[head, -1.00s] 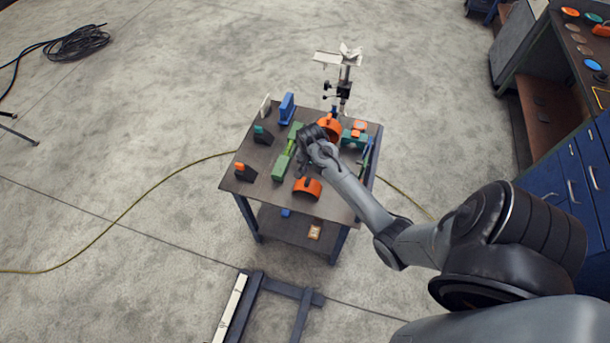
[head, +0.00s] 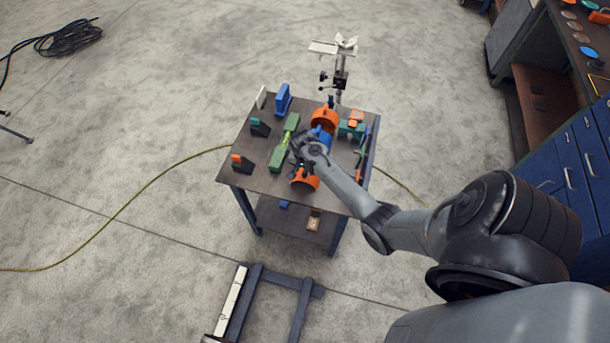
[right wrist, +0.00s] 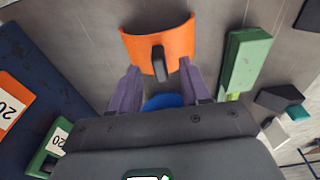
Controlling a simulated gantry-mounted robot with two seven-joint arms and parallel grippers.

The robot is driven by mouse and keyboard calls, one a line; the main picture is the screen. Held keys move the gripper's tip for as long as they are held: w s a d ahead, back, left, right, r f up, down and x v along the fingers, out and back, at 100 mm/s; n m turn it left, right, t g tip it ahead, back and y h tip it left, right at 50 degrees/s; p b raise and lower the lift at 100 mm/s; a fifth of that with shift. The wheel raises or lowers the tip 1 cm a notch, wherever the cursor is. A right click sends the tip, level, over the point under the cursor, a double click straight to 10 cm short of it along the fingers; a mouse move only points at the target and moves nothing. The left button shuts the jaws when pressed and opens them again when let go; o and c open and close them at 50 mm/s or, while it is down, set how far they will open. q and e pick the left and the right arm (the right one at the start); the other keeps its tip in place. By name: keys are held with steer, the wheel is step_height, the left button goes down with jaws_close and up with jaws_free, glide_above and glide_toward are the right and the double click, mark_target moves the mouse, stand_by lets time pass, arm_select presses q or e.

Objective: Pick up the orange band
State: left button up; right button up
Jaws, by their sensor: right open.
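The orange band (head: 305,181) is a curved half-shell near the front edge of the small table. In the right wrist view the orange band (right wrist: 178,42) arches upward, with a dark upright handle (right wrist: 159,64) on its near side. My right gripper (head: 300,166) hangs over the table just behind this band, partly covering it. In the right wrist view my right gripper's fingers (right wrist: 160,86) are spread apart and empty, with the handle ahead between them. A second orange curved piece (head: 323,116) stands farther back. My left gripper does not show.
A blue part (head: 325,136) sits beneath my wrist. A green bar (head: 283,143) lies left of my gripper. Small dark blocks (head: 242,163) stand at the table's left, and a green-and-orange block (head: 353,124) at the right. A stand (head: 340,75) rises behind the table.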

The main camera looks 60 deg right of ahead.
steer(key=shift+d+f, duration=0.15)
steer(key=shift+f, duration=0.75)
jaws_close()
steer(key=shift+r, duration=0.1)
